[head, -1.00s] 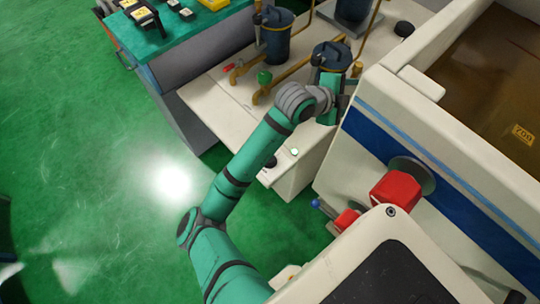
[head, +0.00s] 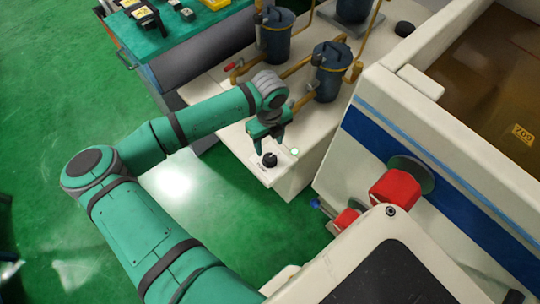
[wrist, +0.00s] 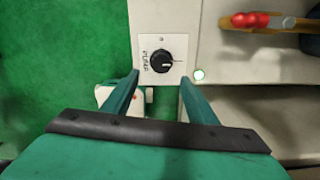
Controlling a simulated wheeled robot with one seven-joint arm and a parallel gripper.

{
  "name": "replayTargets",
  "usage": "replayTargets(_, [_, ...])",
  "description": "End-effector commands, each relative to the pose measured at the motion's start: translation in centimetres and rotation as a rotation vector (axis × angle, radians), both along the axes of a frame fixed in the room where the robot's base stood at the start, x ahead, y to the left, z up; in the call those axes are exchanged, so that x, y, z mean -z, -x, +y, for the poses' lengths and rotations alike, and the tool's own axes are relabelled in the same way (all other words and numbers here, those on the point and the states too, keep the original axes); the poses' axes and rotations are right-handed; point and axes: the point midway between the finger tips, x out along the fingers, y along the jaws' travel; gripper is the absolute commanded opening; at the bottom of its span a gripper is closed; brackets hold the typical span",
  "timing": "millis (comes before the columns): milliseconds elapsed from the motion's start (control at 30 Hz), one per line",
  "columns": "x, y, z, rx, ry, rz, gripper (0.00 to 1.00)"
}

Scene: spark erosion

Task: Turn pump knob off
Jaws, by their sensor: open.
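The pump knob (head: 269,159) is a black round knob on a white label plate at the front corner of the cream pump cabinet. In the wrist view the knob (wrist: 162,62) sits at upper middle, with a white pointer line aimed to the right and the word PUMP on its left. My gripper (head: 272,149) is just above the knob in the head view. In the wrist view its two fingers (wrist: 158,80) are apart, with the knob ahead between their lines. They do not hold it. Whether a fingertip touches it, I cannot tell.
A lit greenish button (wrist: 198,74) is right of the knob. A red-handled valve (wrist: 250,19) is on a brass pipe farther right. Dark blue filter canisters (head: 330,75) stand behind on the cabinet (head: 205,90). The cream machine with a red knob (head: 395,188) is at right.

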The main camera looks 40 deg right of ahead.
Motion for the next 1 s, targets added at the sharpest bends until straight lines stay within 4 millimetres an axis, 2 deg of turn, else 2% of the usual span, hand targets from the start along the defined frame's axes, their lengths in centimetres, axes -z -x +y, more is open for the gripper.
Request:
replayTargets(500, [8.3,0.1,-0.2,0.001,0.003,0.001,0.53])
replayTargets(700, [9.7,0.1,-0.2,0.001,0.004,0.0,0.53])
replayTargets(1000, [9.9,0.0,0.0,-0.005,0.004,0.0,0.53])
